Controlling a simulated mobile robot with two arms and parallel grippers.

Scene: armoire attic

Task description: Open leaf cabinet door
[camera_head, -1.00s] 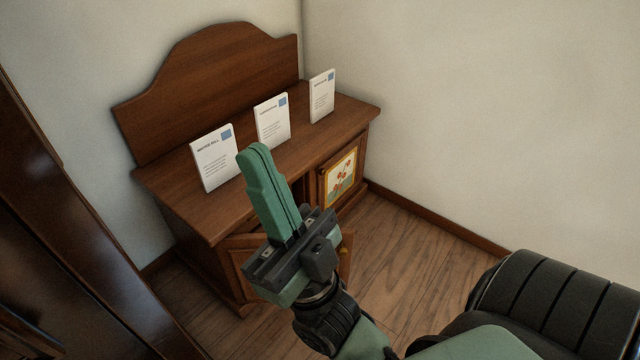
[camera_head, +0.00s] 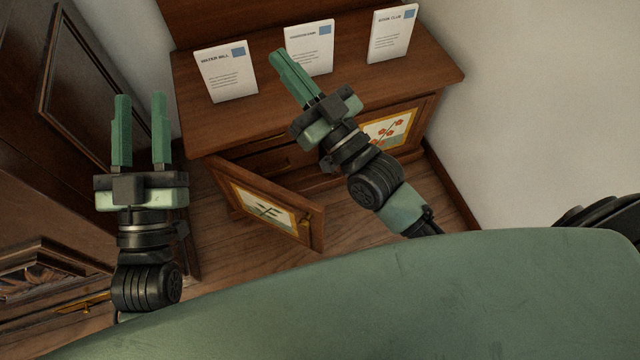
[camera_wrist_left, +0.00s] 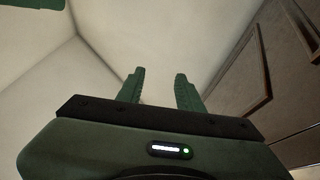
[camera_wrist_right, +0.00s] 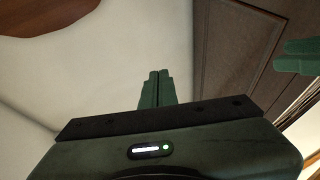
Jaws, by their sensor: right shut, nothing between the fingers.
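The wooden cabinet (camera_head: 200,140) stands against the wall. Its left door (camera_head: 268,208), with a dark leaf picture on its panel and a small brass knob, stands swung outward, leaving a dark opening behind it. The right door (camera_head: 388,128) has a red flower picture and is closed. My right gripper (camera_head: 294,76) is shut and empty, above the cabinet's top front edge; its closed fingers show in the right wrist view (camera_wrist_right: 157,88). My left gripper (camera_head: 139,130) is open and empty, left of the cabinet; its spread fingers show in the left wrist view (camera_wrist_left: 160,88).
Three white cards stand on the cabinet top: a left one (camera_head: 226,74), a middle one (camera_head: 312,48) and a right one (camera_head: 391,34). A large dark wooden armoire (camera_head: 85,85) is close on the left. Wooden floor (camera_head: 345,210) lies clear before the cabinet.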

